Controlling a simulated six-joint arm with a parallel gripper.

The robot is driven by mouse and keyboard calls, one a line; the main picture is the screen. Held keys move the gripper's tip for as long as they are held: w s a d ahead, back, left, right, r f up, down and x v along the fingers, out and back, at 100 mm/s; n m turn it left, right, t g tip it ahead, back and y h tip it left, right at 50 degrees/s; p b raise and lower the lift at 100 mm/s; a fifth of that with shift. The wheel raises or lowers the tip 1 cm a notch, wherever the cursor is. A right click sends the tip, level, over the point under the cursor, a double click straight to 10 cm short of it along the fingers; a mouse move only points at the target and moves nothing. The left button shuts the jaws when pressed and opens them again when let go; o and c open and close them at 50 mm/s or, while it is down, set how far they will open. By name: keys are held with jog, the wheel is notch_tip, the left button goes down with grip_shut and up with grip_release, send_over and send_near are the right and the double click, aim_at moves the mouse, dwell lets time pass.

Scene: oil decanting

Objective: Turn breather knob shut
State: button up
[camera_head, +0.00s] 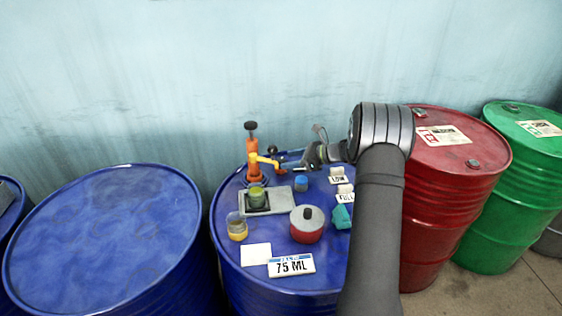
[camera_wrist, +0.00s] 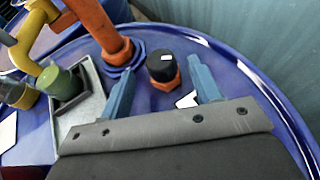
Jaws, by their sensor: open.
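The breather knob (camera_wrist: 161,64) is a black round cap with a white mark on an orange-red base, standing on the blue drum top (camera_wrist: 230,60). In the wrist view it stands between the two blue-grey fingers of my gripper (camera_wrist: 161,74). The fingers are open, with a visible gap on both sides of the knob. In the head view my gripper (camera_head: 305,158) is over the back of the middle blue drum (camera_head: 230,235), just right of the orange pump. I cannot make out the knob there.
The orange pump (camera_head: 252,148) with its yellow spout stands close left of my gripper. A grey tray (camera_head: 283,201) with a green cup (camera_head: 257,196), a yellow jar (camera_head: 237,230), a red pot (camera_head: 306,234) and a 75 ML sign (camera_head: 292,265) occupy the drum's front.

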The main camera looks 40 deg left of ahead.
aim_at(281, 159)
jog(key=shift+x, duration=2.2)
jog(key=shift+c, duration=0.4)
jog(key=c, duration=0.9)
jog(key=n+g+h, duration=0.1)
jog(key=n+g, duration=0.2)
jog(key=shift+n+g+h, duration=0.3)
jog(key=shift+g+h, duration=0.1)
jog(key=shift+n+g+h, duration=1.5)
jog(key=shift+n, duration=0.3)
jog(key=o, duration=1)
